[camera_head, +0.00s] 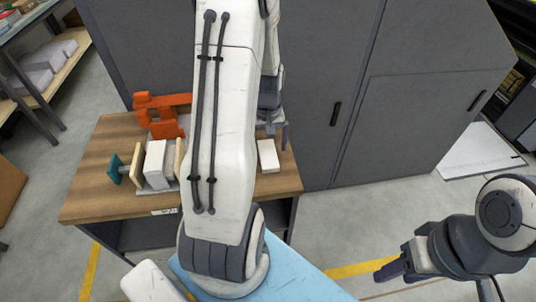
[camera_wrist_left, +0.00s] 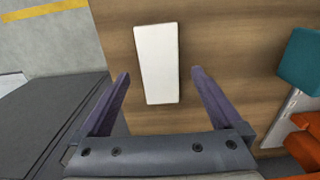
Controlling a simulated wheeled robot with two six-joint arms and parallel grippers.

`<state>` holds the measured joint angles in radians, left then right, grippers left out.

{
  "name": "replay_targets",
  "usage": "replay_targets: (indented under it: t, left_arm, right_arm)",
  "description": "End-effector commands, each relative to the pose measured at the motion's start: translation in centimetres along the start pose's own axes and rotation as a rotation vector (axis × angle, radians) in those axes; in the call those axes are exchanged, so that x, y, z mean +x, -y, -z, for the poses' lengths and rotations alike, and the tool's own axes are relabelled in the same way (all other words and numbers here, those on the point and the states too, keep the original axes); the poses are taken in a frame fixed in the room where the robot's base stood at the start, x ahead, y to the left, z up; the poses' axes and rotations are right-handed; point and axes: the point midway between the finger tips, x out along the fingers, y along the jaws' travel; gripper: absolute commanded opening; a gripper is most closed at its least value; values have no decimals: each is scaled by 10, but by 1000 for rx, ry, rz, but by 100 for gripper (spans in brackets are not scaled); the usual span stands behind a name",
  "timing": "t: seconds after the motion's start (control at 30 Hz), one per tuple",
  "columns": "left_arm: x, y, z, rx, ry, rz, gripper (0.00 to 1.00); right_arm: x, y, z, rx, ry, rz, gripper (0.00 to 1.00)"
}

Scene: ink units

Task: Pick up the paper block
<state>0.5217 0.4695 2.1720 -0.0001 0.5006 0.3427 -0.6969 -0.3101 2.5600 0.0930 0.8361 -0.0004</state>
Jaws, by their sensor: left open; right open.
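The paper block, a plain white rectangular block (camera_head: 268,155), lies on the right part of the wooden tabletop. In the left wrist view the white block (camera_wrist_left: 157,63) lies ahead of my left gripper (camera_wrist_left: 158,82), roughly between the lines of its two purple-grey fingers. The fingers are apart and empty, not visibly touching the block. In the head view my left gripper (camera_head: 273,128) is just above and behind the block, partly hidden by my arm. My right gripper (camera_head: 390,271) is low at the right, away from the table, open and holding nothing visible.
An orange fixture (camera_head: 162,112), a teal plate (camera_head: 115,170) and another white block (camera_head: 155,164) stand on the left part of the wooden table (camera_head: 105,140). Orange and teal parts also show at the right of the left wrist view. Grey cabinets (camera_head: 400,110) stand behind.

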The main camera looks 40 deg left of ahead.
Motion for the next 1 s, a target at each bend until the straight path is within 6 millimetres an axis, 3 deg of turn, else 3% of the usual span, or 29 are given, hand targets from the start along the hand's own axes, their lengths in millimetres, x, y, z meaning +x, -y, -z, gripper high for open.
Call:
replay_targets:
  t: [0.2,0.43,0.47,0.6,0.7,1.0]
  left_arm:
    - [24,0,-1,0,2,1,100]
    - [25,0,0,0,0,0,100]
    - [25,0,0,0,0,0,92]
    - [25,0,0,0,0,0,39]
    - [24,0,0,0,-1,0,5]
    - [21,0,0,0,-2,-1,5]
  right_arm:
    - [-1,0,0,0,0,0,50]
    - [-1,0,0,0,0,0,50]
    - [-1,0,0,0,0,0,50]
    - [-1,0,0,0,0,0,50]
    - [-1,0,0,0,0,0,50]
    - [-1,0,0,0,0,0,50]
